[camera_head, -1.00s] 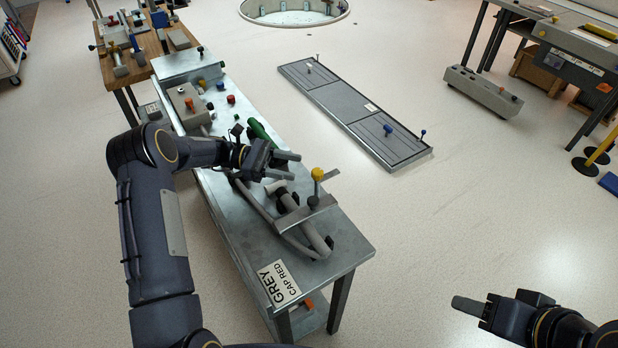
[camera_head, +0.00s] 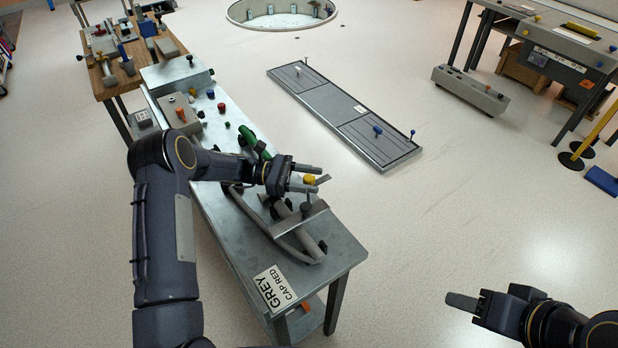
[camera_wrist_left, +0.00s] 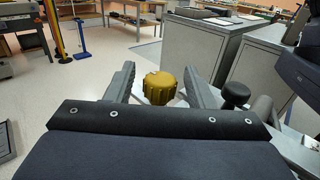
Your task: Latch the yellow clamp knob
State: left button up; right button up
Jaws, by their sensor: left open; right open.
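The yellow clamp knob (camera_head: 309,180) stands on the clamp at the right side of the metal bench, partly hidden by my left gripper. My left gripper (camera_head: 312,178) is open; I cannot tell whether a finger touches the knob. The grey clamp bar (camera_head: 300,220) lies across a grey curved hose (camera_head: 285,240). My right gripper (camera_head: 470,303) appears at the lower right, far from the bench, over the floor.
A label (camera_head: 274,288) reading GREY CAP RED lies on the bench's near end. A green object (camera_head: 254,140) and several coloured caps are farther back. A black knob (camera_wrist_left: 235,95) stands right of the yellow knob in the wrist view. A grey floor panel (camera_head: 345,110) lies right of the bench.

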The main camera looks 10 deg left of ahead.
pick_arm(q)
jog(key=c, duration=1)
jog(key=shift+o, duration=0.2)
jog(key=m+g+b, duration=0.1)
jog(key=b, duration=0.1)
jog(key=m+g+b, duration=0.1)
jog(key=g+b, duration=0.1)
jog(key=m+g+b, duration=0.1)
jog(key=b, duration=0.1)
jog(key=shift+f+g+y, duration=0.3)
jog(key=shift+f, duration=0.05)
jog(key=shift+r+m+g+y+b, duration=0.1)
jog(key=shift+m+g+y+b, duration=0.2)
jog(key=shift+m+g+b, duration=0.5)
jog(key=shift+r+m+g+y+b, duration=0.2)
jog(key=shift+m+g+y+b, duration=0.3)
jog(key=shift+g, duration=0.8)
jog(key=shift+r, duration=0.1)
jog(key=o, duration=1)
jog(key=shift+c, duration=0.2)
